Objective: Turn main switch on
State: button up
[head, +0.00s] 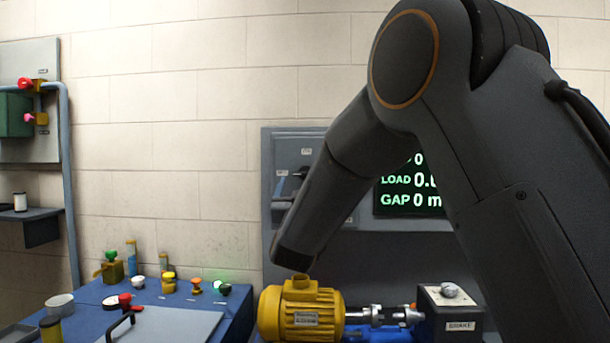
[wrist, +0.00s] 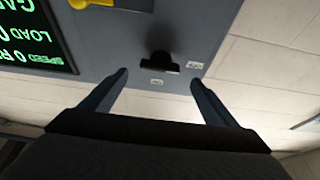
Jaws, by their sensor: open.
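In the wrist view, which looks upside down, a black switch handle (wrist: 160,63) stands out from a grey panel (wrist: 205,22). Small white labels sit beside it, too small to read. My gripper (wrist: 159,77) is open and empty, its two fingers to either side of the handle in the picture. I cannot tell whether they reach its depth; no contact shows. In the head view the grey panel (head: 270,150) stands against the wall, partly hidden by my arm. My gripper cannot be made out clearly there.
A lit green-text screen (head: 408,190) is right of the switch panel. A yellow motor (head: 302,312) and brake box (head: 452,318) stand below. A blue table (head: 240,312) with several coloured knobs is at left. A yellow part (wrist: 92,4) shows at the wrist view's top edge.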

aim_at(305, 174)
jog(key=p+x, duration=0.2)
jog(key=x, duration=0.4)
jog(key=c, duration=1.1)
